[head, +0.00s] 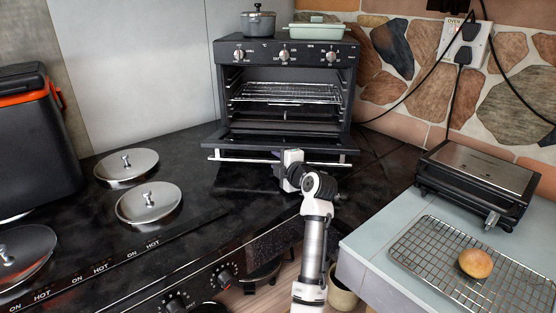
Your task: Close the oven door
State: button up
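A black countertop oven (221,90) stands on the dark counter at the back, with wire racks visible inside its open cavity. Its door (250,144) is folded down at the front, open, with a long silver handle (232,159) along its outer edge. My arm reaches up from the bottom of the head view. My gripper (280,170) is at the middle of the handle, just in front of the door. My own wrist hides part of the handle and the fingers, so contact and finger opening are unclear.
A grey pot (258,23) and a green dish (318,31) sit on the oven. Round silver lids (148,204) cover burners at left. At right are a grill press (478,180) and a wire rack (440,258) holding a round bun (476,263). A black cable hangs right of the oven.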

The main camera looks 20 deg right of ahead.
grip_shut()
jog(key=shift+r, duration=0.1)
dwell(0.3)
